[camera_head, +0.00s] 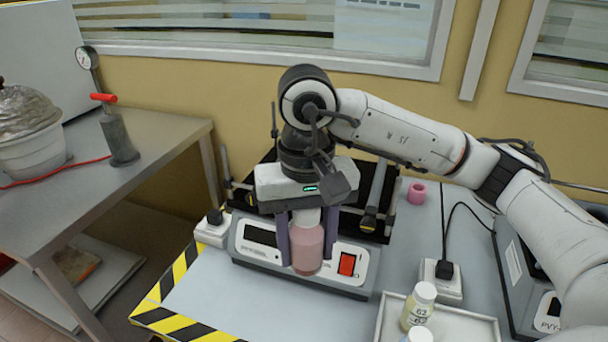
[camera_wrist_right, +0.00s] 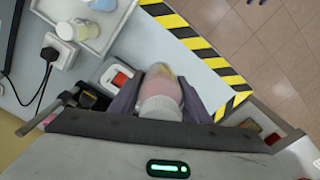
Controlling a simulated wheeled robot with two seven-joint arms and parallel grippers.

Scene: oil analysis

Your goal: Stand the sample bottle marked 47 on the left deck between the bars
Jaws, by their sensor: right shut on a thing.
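My right gripper (camera_head: 307,228) is shut on a pinkish sample bottle (camera_head: 307,249) with a white cap. The bottle hangs upright between the fingers, in front of the left machine's front panel (camera_head: 262,254); no number is readable on it. In the right wrist view the same bottle (camera_wrist_right: 161,88) shows between the two fingers, cap nearest the camera. The black left deck (camera_head: 348,222) lies behind the gripper, partly hidden by it. A right bar (camera_head: 376,188) and a left bar (camera_head: 227,172) show at its sides. My left gripper is not in view.
A white tray (camera_head: 484,328) at front right holds a yellowish bottle (camera_head: 419,306) marked 62 and another white-capped bottle. A second machine (camera_head: 520,279) stands at right. A pink ring (camera_head: 417,193) lies behind. Striped tape (camera_head: 168,318) edges the bench; its front left is clear.

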